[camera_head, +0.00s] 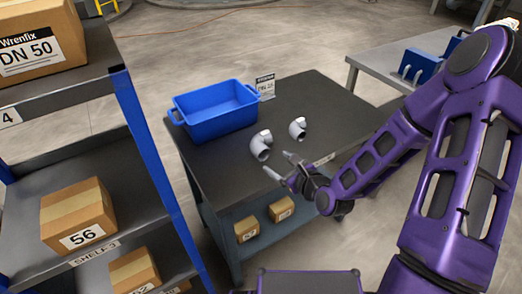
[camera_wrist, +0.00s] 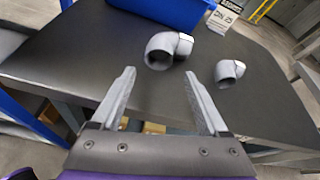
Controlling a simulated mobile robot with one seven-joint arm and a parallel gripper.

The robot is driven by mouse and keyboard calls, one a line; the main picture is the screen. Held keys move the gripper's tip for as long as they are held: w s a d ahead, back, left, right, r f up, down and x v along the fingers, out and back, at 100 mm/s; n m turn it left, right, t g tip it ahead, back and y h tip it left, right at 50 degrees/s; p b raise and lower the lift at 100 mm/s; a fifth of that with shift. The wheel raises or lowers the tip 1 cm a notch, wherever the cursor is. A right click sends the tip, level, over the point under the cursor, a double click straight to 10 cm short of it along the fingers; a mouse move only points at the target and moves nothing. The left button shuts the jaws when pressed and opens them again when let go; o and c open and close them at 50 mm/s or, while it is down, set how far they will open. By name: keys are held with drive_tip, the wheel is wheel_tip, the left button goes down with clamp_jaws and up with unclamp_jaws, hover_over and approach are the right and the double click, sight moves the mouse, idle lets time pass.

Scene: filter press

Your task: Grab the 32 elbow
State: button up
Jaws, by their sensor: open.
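Two grey pipe elbows lie on the dark table top. The larger elbow (camera_head: 260,145) is nearer my gripper and also shows in the wrist view (camera_wrist: 160,46). The smaller elbow (camera_head: 298,129) lies to its right and also shows in the wrist view (camera_wrist: 229,72). I cannot read a size mark on either, so I cannot tell which is the 32. My gripper (camera_head: 278,164) is open and empty near the table's front edge. In the wrist view its fingers (camera_wrist: 159,74) point toward the larger elbow, apart from it; the smaller one is right of the right finger.
A blue bin (camera_head: 215,110) stands on the table (camera_head: 328,100) behind the elbows, with a small label card (camera_head: 265,87) beside it. A shelf rack (camera_head: 130,110) with cartons is at left. Another table (camera_head: 385,58) is at back right. The table's right part is clear.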

sight(264, 153)
drive_tip(key=b+x, duration=0.1)
drive_tip(key=x, duration=0.8)
drive_tip(key=shift+w+a+f, duration=0.1)
drive_tip(key=shift+w+a, duration=0.2)
drive_tip(key=shift+c, duration=0.3)
clamp_jaws()
